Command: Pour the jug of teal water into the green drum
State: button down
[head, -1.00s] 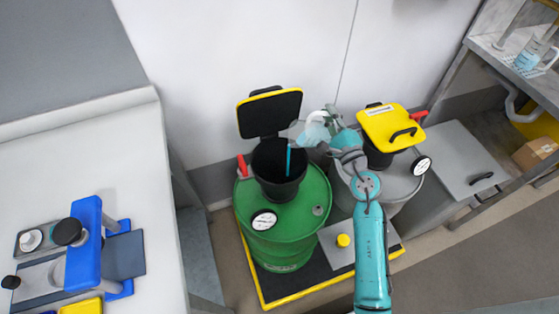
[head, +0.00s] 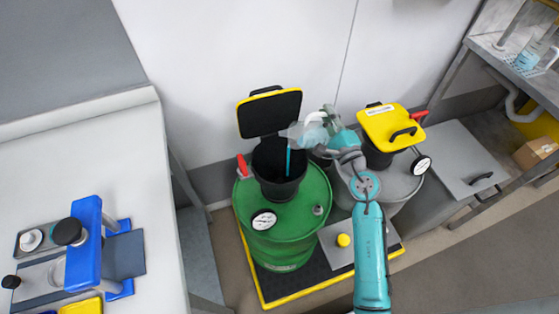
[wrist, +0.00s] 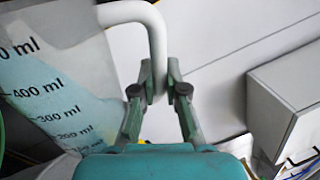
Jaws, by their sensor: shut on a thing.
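The green drum (head: 290,225) stands at the centre of the head view with its yellow-rimmed lid (head: 270,115) raised. A black funnel (head: 279,186) sits in its top. My gripper (head: 328,116) is shut on the white handle (wrist: 154,40) of the clear jug (head: 300,134), above the funnel's right side. The jug is tilted to the left, and a thin teal stream (head: 289,160) falls from it into the funnel. The funnel's bottom is hidden.
A grey drum with a shut yellow lid (head: 392,124) stands just right of the green one. A white bench (head: 90,160) with a blue device (head: 86,245) is at left. Another jug (head: 530,55) stands on the shelf at upper right.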

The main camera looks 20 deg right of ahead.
jog(key=shift+a+n, duration=0.25)
jog(key=shift+n, duration=0.05)
dwell(0.4)
jog(key=shift+s+a+n+y, duration=0.15)
jog(key=shift+a+n+y, duration=0.35)
jog(key=shift+a+n, duration=0.8)
jog(key=shift+a+r+n, duration=0.5)
jog(key=shift+a, duration=0.3)
jog(key=d+m, duration=0.2)
jog(key=d, duration=0.1)
jog(key=d+m, duration=0.1)
jog(key=shift+d+f+h, duration=0.15)
jog(key=shift+f+h, duration=0.15)
jog(key=shift+f, duration=0.1)
jog(key=shift+d+f+m, duration=0.1)
jog(key=shift+d+m, duration=0.1)
jog(key=shift+m, duration=0.4)
jog(key=shift+d, duration=0.1)
